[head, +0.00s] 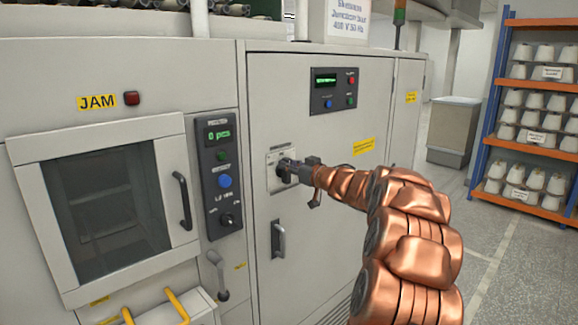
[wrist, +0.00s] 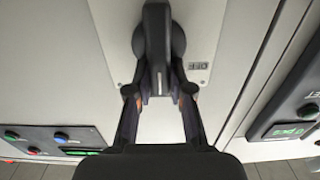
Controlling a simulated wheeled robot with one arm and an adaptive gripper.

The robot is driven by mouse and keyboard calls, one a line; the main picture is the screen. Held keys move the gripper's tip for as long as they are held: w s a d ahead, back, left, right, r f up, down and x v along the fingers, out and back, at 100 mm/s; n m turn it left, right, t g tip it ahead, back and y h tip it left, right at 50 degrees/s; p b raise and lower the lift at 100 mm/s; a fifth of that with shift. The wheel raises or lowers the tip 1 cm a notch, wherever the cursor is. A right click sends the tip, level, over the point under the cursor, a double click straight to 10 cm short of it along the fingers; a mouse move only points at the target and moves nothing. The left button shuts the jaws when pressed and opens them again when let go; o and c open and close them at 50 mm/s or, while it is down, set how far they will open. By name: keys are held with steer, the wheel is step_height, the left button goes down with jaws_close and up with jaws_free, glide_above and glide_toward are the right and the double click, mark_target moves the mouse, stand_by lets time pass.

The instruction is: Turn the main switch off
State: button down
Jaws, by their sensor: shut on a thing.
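The main switch (head: 283,163) is a black rotary handle on a pale plate (head: 272,182) on the grey cabinet door. In the wrist view the switch handle (wrist: 156,45) shows as a dark round hub with a lever extending down between my fingers. My gripper (head: 297,170) reaches the switch from the right in the head view. In the wrist view my gripper (wrist: 159,92) has its two fingertips on either side of the lever's end, closed on it.
A control panel (head: 337,90) with a green display and buttons sits above the switch. A door handle (head: 278,239) is below it. A shelf of bobbins (head: 537,110) stands right, beyond open floor.

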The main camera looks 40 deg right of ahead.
mark_target(275, 171)
steer(key=shift+n+b, duration=0.3)
steer(key=shift+b, duration=0.05)
steer(key=n+b, duration=0.3)
steer(key=shift+s+a+f+n, duration=0.1)
steer(key=shift+a+f+n, duration=0.15)
steer(key=shift+a+n, duration=0.15)
steer(key=n+b, duration=0.2)
steer(key=n, duration=0.1)
steer(key=n+b, duration=0.1)
steer(key=shift+a+f+b, duration=0.3)
steer(key=shift+a+b, duration=0.05)
steer(key=shift+a, duration=0.05)
steer(key=n+b, duration=0.1)
steer(key=n, duration=0.1)
steer(key=n+b, duration=0.2)
steer(key=f+n+b, duration=0.1)
steer(key=b, duration=0.1)
steer(key=shift+s+a+n, duration=0.1)
steer(key=shift+a+n, duration=0.2)
steer(key=shift+n, duration=0.1)
steer(key=shift+a+f+n+b, duration=0.1)
steer(key=shift+f+n+b, duration=0.05)
steer(key=shift+n+b, duration=1.55)
steer(key=shift+n, duration=0.3)
steer(key=c, duration=1)
jaws_free()
steer(key=shift+c, duration=0.2)
steer(key=shift+s, duration=0.1)
